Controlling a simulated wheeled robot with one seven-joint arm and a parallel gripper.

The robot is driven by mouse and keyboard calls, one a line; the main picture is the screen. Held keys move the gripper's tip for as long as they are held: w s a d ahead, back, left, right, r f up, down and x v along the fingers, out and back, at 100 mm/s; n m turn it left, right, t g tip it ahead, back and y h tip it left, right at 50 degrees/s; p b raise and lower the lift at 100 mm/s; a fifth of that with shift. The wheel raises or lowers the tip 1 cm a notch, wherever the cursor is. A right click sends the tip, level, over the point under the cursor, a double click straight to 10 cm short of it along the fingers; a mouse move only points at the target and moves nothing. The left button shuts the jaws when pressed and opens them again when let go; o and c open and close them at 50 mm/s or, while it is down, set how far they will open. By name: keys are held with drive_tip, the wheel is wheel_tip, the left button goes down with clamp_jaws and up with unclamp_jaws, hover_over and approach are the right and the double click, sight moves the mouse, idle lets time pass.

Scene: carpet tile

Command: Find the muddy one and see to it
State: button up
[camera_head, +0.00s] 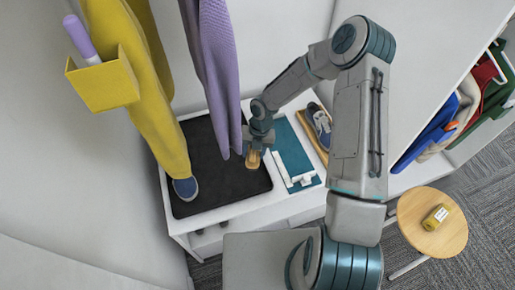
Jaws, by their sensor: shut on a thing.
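My gripper (256,147) is over the right part of a black mat (225,185) on a low white bench. It is shut on a small tan-brown thing (252,160), which may be a brush; the gripper partly hides it. I cannot tell whether that thing touches the mat. A blue shoe (186,188) with a pale sole stands on the mat at the left, partly under a hanging yellow garment. A dark blue-grey shoe (319,125) lies on a wooden board to the right. No mud is clear on either shoe at this size.
A yellow garment (160,95) and a purple one (216,65) hang over the bench. A teal mat (289,146) and a white bracket-like piece (293,182) lie right of the gripper. Several coloured items fill a shelf at far right.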

sight(256, 161)
drive_tip(key=shift+w+d+b+x, duration=0.2)
drive_tip(key=shift+b+x, duration=0.55)
drive_tip(key=shift+x, duration=0.3)
drive_tip(key=shift+w+d+b+x, duration=0.1)
drive_tip(key=shift+d+b+x, duration=0.05)
drive_tip(key=shift+b+x, duration=0.8)
drive_tip(key=shift+w+d+b+x, duration=0.2)
drive_tip(key=shift+b+x, duration=0.4)
drive_tip(key=shift+x, duration=0.5)
drive_tip(key=shift+b+x, duration=0.55)
drive_tip(key=shift+x, duration=0.3)
drive_tip(key=o, duration=1.2)
drive_tip(key=shift+d, duration=0.1)
drive_tip(key=shift+d, duration=0.25)
drive_tip(key=shift+w+d+r, duration=0.1)
drive_tip(key=shift+w+r, duration=0.1)
drive_tip(key=shift+r, duration=0.15)
drive_tip(key=v, duration=0.8)
drive_tip(key=p+v, duration=0.1)
drive_tip(key=v, duration=0.4)
drive_tip(key=shift+s+a+r, duration=0.1)
drive_tip(key=shift+s+a, duration=0.05)
drive_tip(key=shift+a, duration=0.2)
